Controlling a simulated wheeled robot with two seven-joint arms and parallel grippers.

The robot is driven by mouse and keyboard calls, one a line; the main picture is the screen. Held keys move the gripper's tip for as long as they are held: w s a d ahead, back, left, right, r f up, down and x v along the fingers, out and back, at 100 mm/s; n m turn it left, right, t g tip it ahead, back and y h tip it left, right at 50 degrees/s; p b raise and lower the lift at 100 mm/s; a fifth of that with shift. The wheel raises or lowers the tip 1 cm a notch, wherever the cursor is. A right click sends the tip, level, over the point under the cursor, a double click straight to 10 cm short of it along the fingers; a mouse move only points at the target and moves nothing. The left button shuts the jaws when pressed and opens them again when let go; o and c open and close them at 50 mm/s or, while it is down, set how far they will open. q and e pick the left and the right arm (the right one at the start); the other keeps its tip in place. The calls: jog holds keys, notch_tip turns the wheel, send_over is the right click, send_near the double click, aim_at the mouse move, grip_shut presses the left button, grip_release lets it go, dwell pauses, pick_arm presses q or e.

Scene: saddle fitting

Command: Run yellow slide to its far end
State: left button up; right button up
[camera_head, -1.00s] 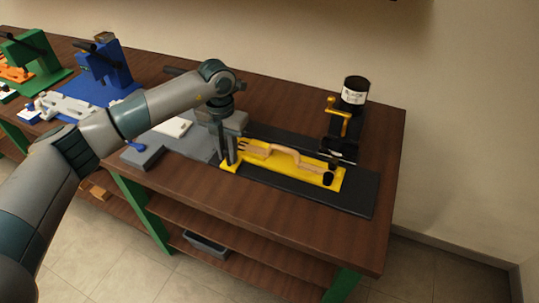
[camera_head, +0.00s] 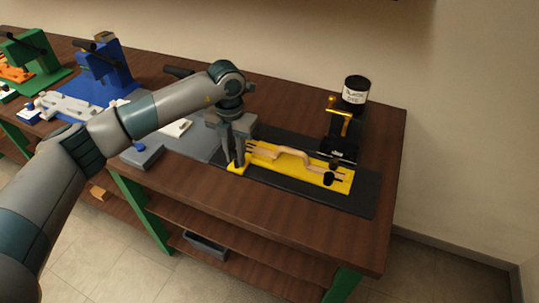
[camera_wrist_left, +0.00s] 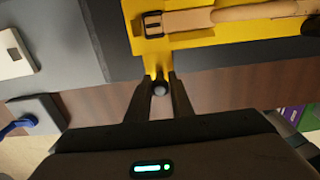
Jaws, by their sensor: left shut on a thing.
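The yellow slide (camera_head: 262,171) lies on a long black base (camera_head: 366,192) near the right end of the bench, with a tan leather strap (camera_head: 290,153) on top of it. My left gripper (camera_head: 238,165) is at the slide's left end. In the left wrist view my left gripper (camera_wrist_left: 160,90) is shut on a small dark round knob (camera_wrist_left: 160,89) at a narrow tab of the yellow slide (camera_wrist_left: 160,52). A black press with a yellow handle (camera_head: 341,112) and a can labelled "BLACK DYE" (camera_head: 356,90) stands behind the slide's right part. My right gripper is not in view.
A grey plate and block (camera_head: 143,156) lie left of the slide. A blue press (camera_head: 104,66) and a green press (camera_head: 34,52) stand further left. The wooden bench front (camera_head: 270,205) is clear. A dark tray (camera_head: 205,243) sits on the shelf below.

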pick_arm(q)
jog(key=shift+s+d, duration=0.2)
jog(key=shift+d, duration=0.25)
jog(key=shift+d+f, duration=0.1)
jog(key=shift+s+d+b, duration=0.25)
jog(key=shift+d+b, duration=0.05)
jog(key=shift+d, duration=0.25)
jog(key=shift+f, duration=0.15)
jog(key=shift+s+d, duration=0.1)
